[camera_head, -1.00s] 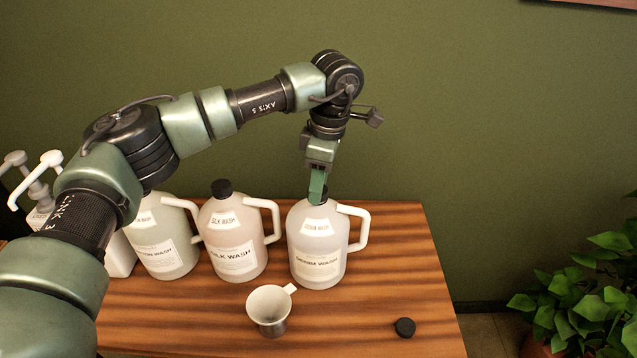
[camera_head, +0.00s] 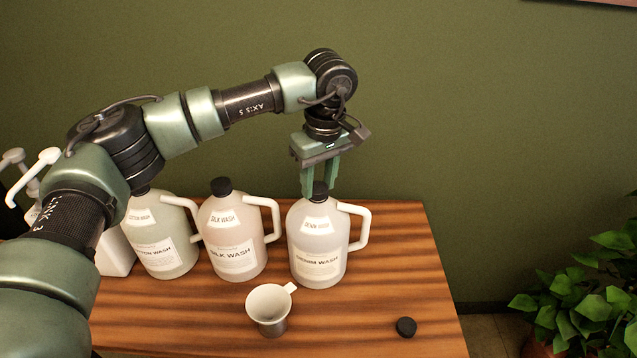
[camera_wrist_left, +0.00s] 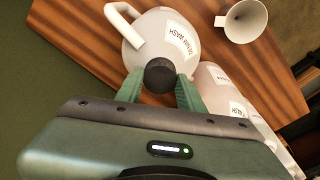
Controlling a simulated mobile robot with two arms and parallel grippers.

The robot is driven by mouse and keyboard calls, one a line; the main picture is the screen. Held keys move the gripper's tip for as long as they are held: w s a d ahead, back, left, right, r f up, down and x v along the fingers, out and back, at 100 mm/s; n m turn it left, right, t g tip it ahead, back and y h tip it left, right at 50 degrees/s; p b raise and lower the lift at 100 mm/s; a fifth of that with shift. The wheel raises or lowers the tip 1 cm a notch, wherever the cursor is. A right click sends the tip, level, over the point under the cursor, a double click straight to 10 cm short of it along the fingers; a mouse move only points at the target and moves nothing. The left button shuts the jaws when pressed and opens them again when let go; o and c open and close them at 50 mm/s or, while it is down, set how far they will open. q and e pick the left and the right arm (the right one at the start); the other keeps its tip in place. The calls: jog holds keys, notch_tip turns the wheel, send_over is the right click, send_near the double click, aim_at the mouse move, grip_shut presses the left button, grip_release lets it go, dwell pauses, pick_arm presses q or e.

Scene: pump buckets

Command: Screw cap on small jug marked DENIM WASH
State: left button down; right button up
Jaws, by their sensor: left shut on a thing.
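The small jug marked DENIM WASH (camera_head: 318,245) stands upright on the wooden table, its handle to the right. It also shows in the left wrist view (camera_wrist_left: 165,38). A black cap (camera_head: 320,188) sits at its mouth; in the left wrist view the cap (camera_wrist_left: 159,75) lies between the two fingers. My left gripper (camera_head: 320,190) points down over the jug and is shut on this cap. Whether the cap is fully seated cannot be told. My right gripper is not in view.
The SILK WASH jug (camera_head: 232,240), capped, and another jug (camera_head: 160,240) stand to the left. A loose black cap (camera_head: 405,327) lies at the front right. Pump bottles are at far left, a plant (camera_head: 590,295) at right.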

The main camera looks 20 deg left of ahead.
pick_arm(q)
jog(key=m, duration=0.6)
jog(key=shift+t+h, duration=0.3)
jog(key=c, duration=0.9)
grip_release()
jog(key=shift+w, duration=0.15)
